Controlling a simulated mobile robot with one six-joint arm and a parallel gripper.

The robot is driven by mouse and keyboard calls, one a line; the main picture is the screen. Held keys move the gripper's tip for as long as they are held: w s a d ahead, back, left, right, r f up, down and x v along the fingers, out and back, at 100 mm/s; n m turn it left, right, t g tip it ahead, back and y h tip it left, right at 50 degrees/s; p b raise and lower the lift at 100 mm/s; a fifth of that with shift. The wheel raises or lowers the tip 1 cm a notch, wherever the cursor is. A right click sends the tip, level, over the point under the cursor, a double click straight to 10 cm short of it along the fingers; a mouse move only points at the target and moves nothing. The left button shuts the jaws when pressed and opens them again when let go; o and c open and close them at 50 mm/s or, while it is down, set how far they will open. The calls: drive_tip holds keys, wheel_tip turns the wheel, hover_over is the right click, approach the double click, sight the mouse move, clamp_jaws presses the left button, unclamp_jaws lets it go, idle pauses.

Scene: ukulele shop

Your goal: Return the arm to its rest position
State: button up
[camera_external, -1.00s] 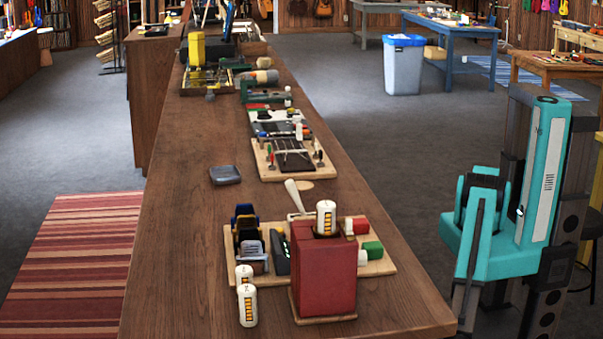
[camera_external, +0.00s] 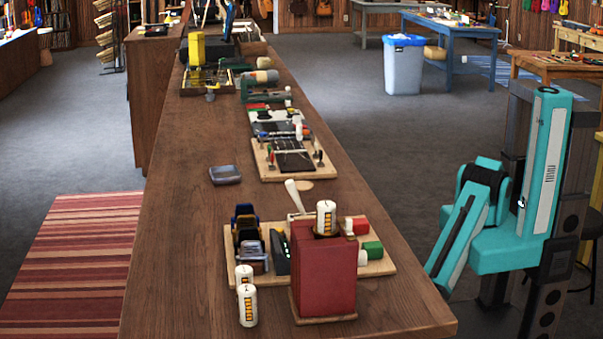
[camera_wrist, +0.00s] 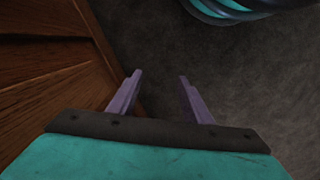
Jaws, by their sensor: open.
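My gripper (camera_wrist: 158,78) shows in the wrist view with its two purple fingers spread apart and nothing between them. Dark grey floor lies beyond the fingertips. The wooden side of the counter (camera_wrist: 50,85) is close on the left in that view, beside the left finger. In the external view my teal arm stands at the right of the counter, its forearm hanging down past the counter's right edge. The gripper itself is hidden there behind the counter's near right corner.
The long wooden counter (camera_external: 195,240) carries a red box (camera_external: 322,272), white cylinders (camera_external: 247,305), a wooden board (camera_external: 378,268) with small items, and a dark flat case (camera_external: 225,175). A blue-topped bin (camera_external: 403,68) and a blue table (camera_external: 455,40) stand behind. Grey floor is open between.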

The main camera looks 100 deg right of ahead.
drive_tip(key=s+d+r+m+g+p, duration=0.1)
drive_tip(key=d+r+m, duration=0.3)
drive_tip(key=d, duration=0.5)
drive_tip(key=s+d+r+m+g+p, duration=0.2)
drive_tip(key=s+d+r+m+p, duration=0.1)
drive_tip(key=d, duration=0.5)
drive_tip(key=s+d+r+m+g+y+p, duration=0.1)
drive_tip(key=s+d+r+m, duration=0.3)
drive_tip(key=d, duration=0.5)
wheel_tip(320, 180, up, 2)
drive_tip(key=shift+s+d+r+m+p, duration=0.15)
drive_tip(key=shift+d+m+p, duration=0.15)
drive_tip(key=shift+p, duration=0.4)
idle(1.4)
